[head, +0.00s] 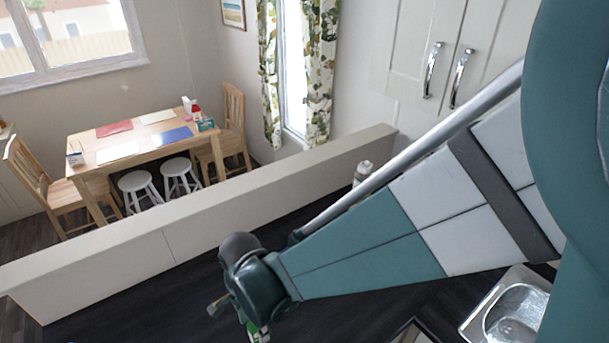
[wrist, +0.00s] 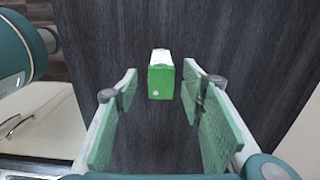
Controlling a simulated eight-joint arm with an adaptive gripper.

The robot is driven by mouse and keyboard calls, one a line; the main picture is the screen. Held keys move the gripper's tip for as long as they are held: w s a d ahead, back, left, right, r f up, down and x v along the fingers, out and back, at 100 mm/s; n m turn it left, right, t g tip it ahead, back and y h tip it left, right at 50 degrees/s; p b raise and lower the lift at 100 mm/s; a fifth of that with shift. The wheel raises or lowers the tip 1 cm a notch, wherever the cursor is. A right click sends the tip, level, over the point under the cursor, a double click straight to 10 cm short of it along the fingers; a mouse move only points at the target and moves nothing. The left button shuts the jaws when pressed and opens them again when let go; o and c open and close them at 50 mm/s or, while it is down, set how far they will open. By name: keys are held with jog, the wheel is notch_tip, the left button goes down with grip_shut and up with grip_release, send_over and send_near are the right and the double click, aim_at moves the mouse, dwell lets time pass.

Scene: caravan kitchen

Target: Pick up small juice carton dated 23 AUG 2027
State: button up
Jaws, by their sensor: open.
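A small green and white carton (wrist: 161,84) is on the dark worktop in the wrist view, in the upper middle. No date can be read on it. My gripper (wrist: 159,76) is open, with one green-padded finger on each side of the picture. The carton shows in the gap between the fingertips, with space on both sides and apart from both pads. In the head view, a green and white patch (head: 258,334) shows below the end of my arm at the bottom edge; I cannot tell whether it is the carton or a finger.
The dark worktop (wrist: 245,55) around the carton is clear. A low pale partition (head: 200,225) runs behind my arm. A metal sink (head: 515,318) is at lower right. A dining table (head: 140,150) lies beyond.

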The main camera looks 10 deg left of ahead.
jog(key=shift+f, duration=0.1)
jog(key=shift+a+f, duration=0.1)
jog(key=shift+f, duration=2.4)
jog(key=c, duration=1.1)
